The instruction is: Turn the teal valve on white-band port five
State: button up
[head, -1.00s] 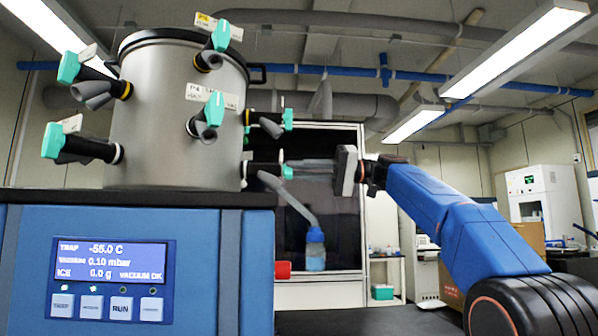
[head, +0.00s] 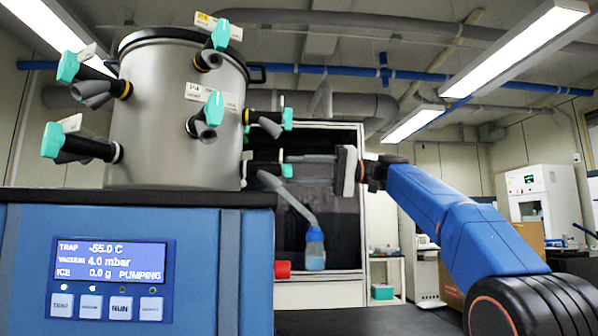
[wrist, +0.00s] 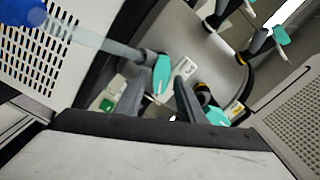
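The lower right port (head: 262,169) on the steel drum has a black body, a pale band at the drum and a teal valve (head: 287,171). Its label is too small to read in the head view. My gripper (head: 288,158) reaches in from the right, its fingers level with this valve. In the wrist view the teal valve (wrist: 162,73) lies between the tips of the two dark fingers of my gripper (wrist: 160,82). The fingers stand apart, with a gap visible on each side. I cannot tell whether either finger touches the valve.
A bottle with a blue top (head: 315,250) hangs from the port by a pale tube (head: 290,200). Another port with a teal valve (head: 287,118) is just above. The drum (head: 150,120) carries several more valves.

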jog(key=d, duration=1.7)
jog(key=shift+d, duration=0.25)
